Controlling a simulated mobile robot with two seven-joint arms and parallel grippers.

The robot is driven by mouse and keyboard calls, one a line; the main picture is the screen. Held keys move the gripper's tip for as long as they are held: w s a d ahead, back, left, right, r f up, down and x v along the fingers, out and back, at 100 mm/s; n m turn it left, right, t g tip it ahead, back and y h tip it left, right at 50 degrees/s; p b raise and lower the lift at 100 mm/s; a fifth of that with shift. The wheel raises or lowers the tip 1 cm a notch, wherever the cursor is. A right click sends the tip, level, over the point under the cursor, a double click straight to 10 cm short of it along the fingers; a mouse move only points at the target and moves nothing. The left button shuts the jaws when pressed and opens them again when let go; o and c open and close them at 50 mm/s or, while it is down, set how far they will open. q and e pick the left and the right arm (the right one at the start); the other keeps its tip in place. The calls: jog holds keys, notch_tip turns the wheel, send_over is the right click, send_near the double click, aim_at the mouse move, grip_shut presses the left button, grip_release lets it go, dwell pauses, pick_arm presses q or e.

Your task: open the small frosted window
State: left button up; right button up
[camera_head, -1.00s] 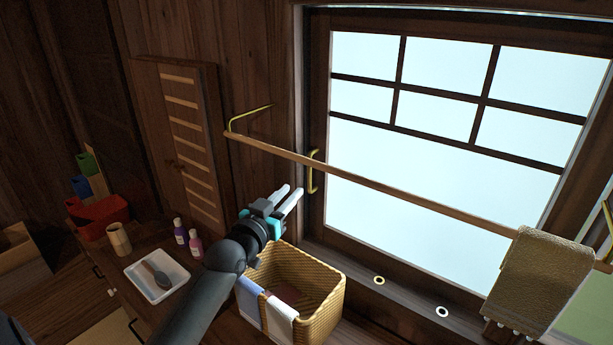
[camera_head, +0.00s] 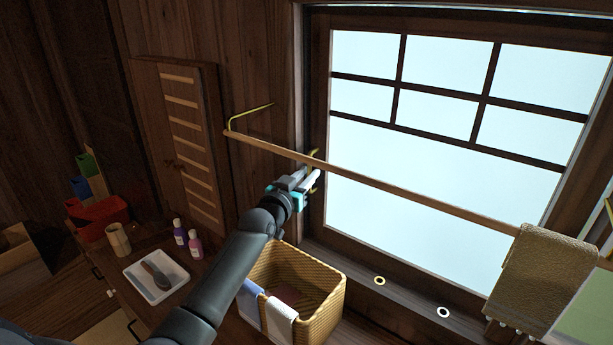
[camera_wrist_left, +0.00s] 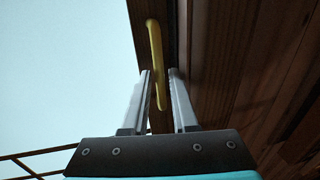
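The small frosted window (camera_head: 430,195) has pale panes in a dark wooden frame with crossing bars. Its brass handle (camera_head: 314,158) stands upright on the left side of the frame, partly hidden by my gripper and the rod. My left gripper (camera_head: 312,178) is at the handle's lower part, below the wooden rod. In the left wrist view the two fingers (camera_wrist_left: 160,95) are apart, with the brass handle (camera_wrist_left: 155,50) running between them and a gap visible on the right. The handle seems not gripped. My right gripper is not in view.
A wooden rod (camera_head: 400,192) crosses in front of the window, with a towel (camera_head: 545,275) hanging at its right end. A wicker basket (camera_head: 325,310) with cloths stands below. Two rings (camera_head: 379,281) lie on the sill. A white tray (camera_head: 155,277) and bottles (camera_head: 195,243) are at left.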

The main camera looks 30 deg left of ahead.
pick_arm(q)
grip_shut()
dwell(1.4)
